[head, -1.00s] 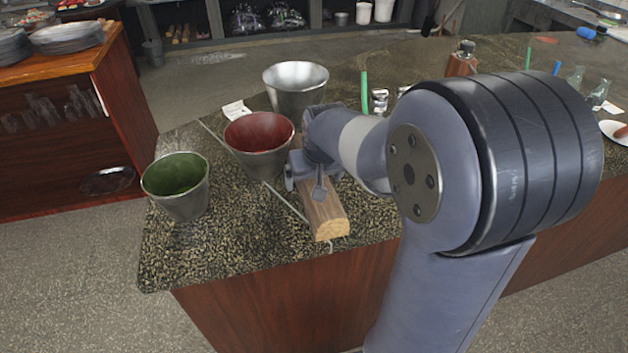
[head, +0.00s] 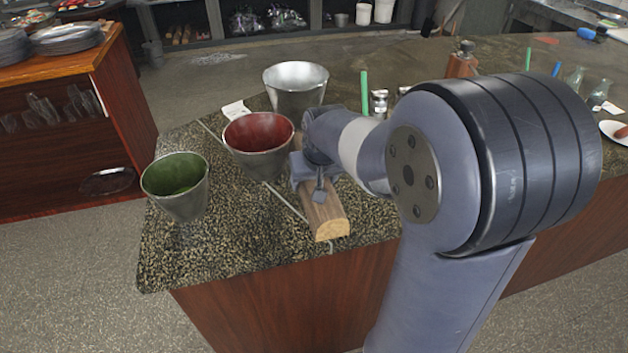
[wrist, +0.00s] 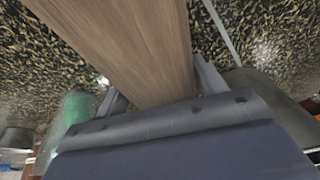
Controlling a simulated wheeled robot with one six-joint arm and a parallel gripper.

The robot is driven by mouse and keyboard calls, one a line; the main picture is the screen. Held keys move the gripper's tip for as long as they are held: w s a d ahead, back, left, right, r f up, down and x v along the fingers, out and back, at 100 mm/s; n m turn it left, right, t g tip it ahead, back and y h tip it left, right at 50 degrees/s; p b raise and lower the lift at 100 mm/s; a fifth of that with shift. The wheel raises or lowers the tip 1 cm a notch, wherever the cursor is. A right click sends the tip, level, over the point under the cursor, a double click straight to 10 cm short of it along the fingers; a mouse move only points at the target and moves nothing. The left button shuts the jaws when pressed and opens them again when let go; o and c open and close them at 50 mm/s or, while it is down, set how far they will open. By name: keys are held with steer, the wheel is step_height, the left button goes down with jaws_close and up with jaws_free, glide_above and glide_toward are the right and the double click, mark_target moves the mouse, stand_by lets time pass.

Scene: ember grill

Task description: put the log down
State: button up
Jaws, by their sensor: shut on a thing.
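The log (head: 326,215) is a brown wooden piece with a pale cut end, low over or on the speckled stone counter near its front edge; I cannot tell whether it touches. My gripper (head: 318,185) is shut on it. In the wrist view the log (wrist: 130,45) runs between the two fingers of my gripper (wrist: 160,85), with the speckled counter behind it. Part of the log is hidden behind my gripper and arm in the head view.
A red-lined bucket (head: 258,145) stands close left of my gripper. A green-lined bucket (head: 176,187) stands farther left, and a plain metal bucket (head: 296,88) behind. The counter (head: 240,250) is clear front left. A green tube (head: 364,92) stands behind my arm.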

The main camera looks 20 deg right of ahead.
steer(key=c, duration=1.1)
steer(key=shift+o, duration=0.2)
steer(key=shift+r, duration=0.1)
steer(key=shift+r, duration=0.1)
steer(key=shift+w+r, duration=0.1)
steer(key=shift+r, duration=0.45)
steer(key=v, duration=0.2)
steer(key=shift+r, duration=0.45)
steer(key=b, duration=0.1)
glide_toward(342, 233)
step_height(342, 233, down, 3)
steer(key=a, duration=0.2)
steer(key=shift+d, duration=0.1)
